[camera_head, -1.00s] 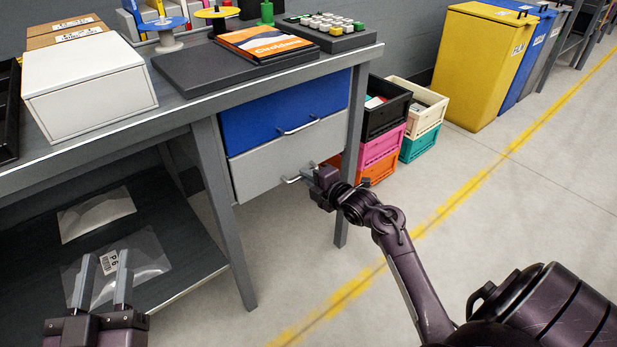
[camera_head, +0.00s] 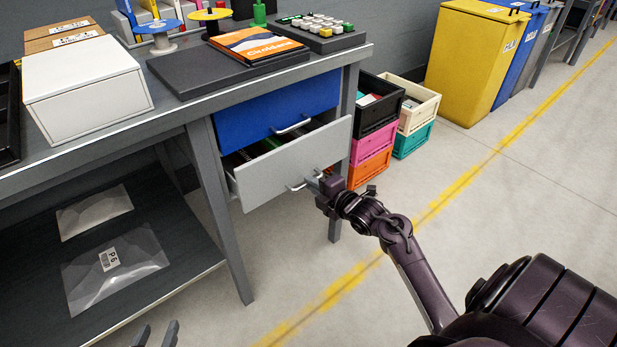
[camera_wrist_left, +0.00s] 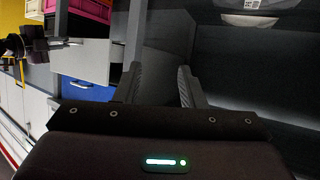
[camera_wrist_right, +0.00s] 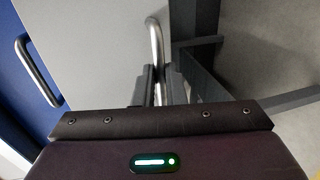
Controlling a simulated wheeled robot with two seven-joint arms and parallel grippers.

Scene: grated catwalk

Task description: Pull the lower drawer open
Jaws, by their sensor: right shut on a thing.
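The lower drawer (camera_head: 290,163) has a light grey front and stands partly open, with some contents showing behind the front. Its metal handle (camera_wrist_right: 154,40) is between the fingers of my right gripper (camera_head: 318,184), which is shut on it; the right wrist view shows the fingers (camera_wrist_right: 155,85) around the bar. The upper drawer (camera_head: 270,110) is blue and closed, just above. My left gripper (camera_head: 156,335) is at the bottom edge of the head view, apart from the drawers; in the left wrist view its fingers (camera_wrist_left: 158,85) are spread and empty.
The grey workbench (camera_head: 190,90) holds a white box (camera_head: 85,90), a book and a keypad. Stacked crates (camera_head: 375,135) stand right of the drawers. A low shelf (camera_head: 150,215) with plastic bags is at left. The floor in front is clear.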

